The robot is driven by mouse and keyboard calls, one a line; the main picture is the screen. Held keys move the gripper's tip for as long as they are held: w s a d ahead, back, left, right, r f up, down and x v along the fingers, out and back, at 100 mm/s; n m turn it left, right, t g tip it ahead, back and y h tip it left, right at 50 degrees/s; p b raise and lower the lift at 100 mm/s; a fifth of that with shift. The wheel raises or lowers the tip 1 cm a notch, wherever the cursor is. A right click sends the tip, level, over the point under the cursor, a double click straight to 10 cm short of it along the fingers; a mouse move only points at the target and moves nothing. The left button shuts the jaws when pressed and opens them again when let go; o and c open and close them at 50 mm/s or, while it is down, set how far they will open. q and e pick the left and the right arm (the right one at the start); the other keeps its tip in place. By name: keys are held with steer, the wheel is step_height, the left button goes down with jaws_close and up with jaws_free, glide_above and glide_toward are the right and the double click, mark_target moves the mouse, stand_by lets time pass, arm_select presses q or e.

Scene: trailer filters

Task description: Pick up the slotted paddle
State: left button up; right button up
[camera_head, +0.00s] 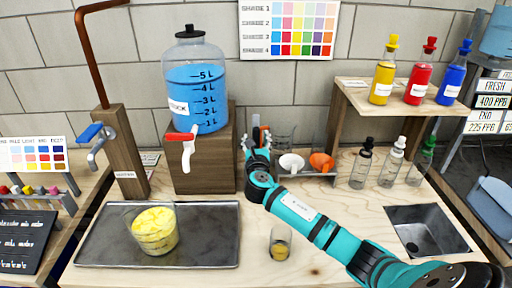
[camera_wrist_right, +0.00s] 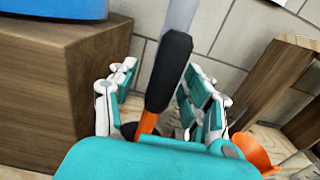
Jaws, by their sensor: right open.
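My right gripper (camera_head: 256,143) reaches to the back of the wooden counter, just right of the wooden block under the blue jug. In the right wrist view my right gripper (camera_wrist_right: 165,95) is open, with one finger on each side of a tool. This tool (camera_wrist_right: 168,72) has a black grip, an orange end low between the fingers and a grey shaft running up out of the picture. It may be the slotted paddle; no slots show. I cannot tell whether the fingers touch it. My left gripper is not in view.
A white cup (camera_head: 291,163) and an orange cup (camera_head: 322,162) lie close right of the gripper. The wooden block (camera_head: 212,165) stands close left. A glass with yellow contents (camera_head: 280,244) stands below my arm. A metal tray (camera_head: 215,250) holds a yellow-filled bowl (camera_head: 155,231).

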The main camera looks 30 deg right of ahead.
steer(key=shift+x, duration=1.05)
jaws_close()
